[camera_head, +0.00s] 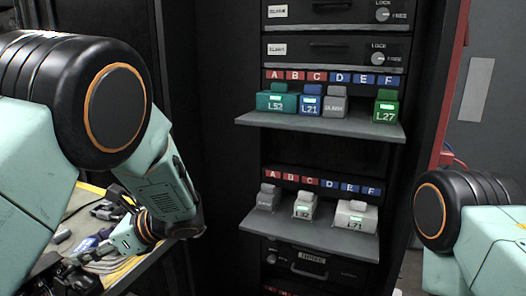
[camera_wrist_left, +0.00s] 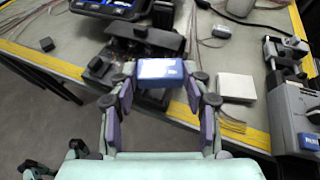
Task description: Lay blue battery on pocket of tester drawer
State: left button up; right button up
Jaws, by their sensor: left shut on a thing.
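A blue battery (camera_wrist_left: 160,89) with a pale label is held between the fingertips of my left gripper (camera_wrist_left: 160,80) in the left wrist view. The gripper is shut on it, above the edge of a workbench. In the head view my left wrist points down at the left, well away from the drawers; the held battery is hard to make out there. The upper tester drawer (camera_head: 290,122) is pulled out. It carries a teal block (camera_head: 276,101), a blue block marked L21 (camera_head: 310,104), a grey block (camera_head: 334,105) and a green block marked L27 (camera_head: 386,110). A gap shows between the grey and green blocks.
A lower drawer (camera_head: 300,232) is also out, with grey and white blocks. The workbench (camera_wrist_left: 60,62) with yellow-striped edges holds a black fixture (camera_wrist_left: 145,42), a white square (camera_wrist_left: 236,87) and a grey device (camera_wrist_left: 290,105). My right arm shows at the right.

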pick_arm(q)
jog(key=s+d+f+n+g+h, duration=0.75)
jog(key=s+f+n+g, duration=0.2)
jog(key=n+g, duration=0.25)
jog(key=d+f+n+t+h+b, duration=0.1)
jog(key=d+n+t+h, duration=0.3)
jog(key=n+t+h, duration=0.4)
jog(key=d+f+n+t+h+b, duration=0.1)
jog(key=d+n+t+h+b, duration=0.3)
jog(key=n, duration=1.9)
jog(key=d+t+h, duration=0.1)
jog(key=t+h, duration=0.3)
jog(key=t, duration=0.3)
jog(key=shift+f+t+h, duration=0.2)
jog(key=shift+t+h, duration=0.15)
jog(key=shift+t, duration=0.05)
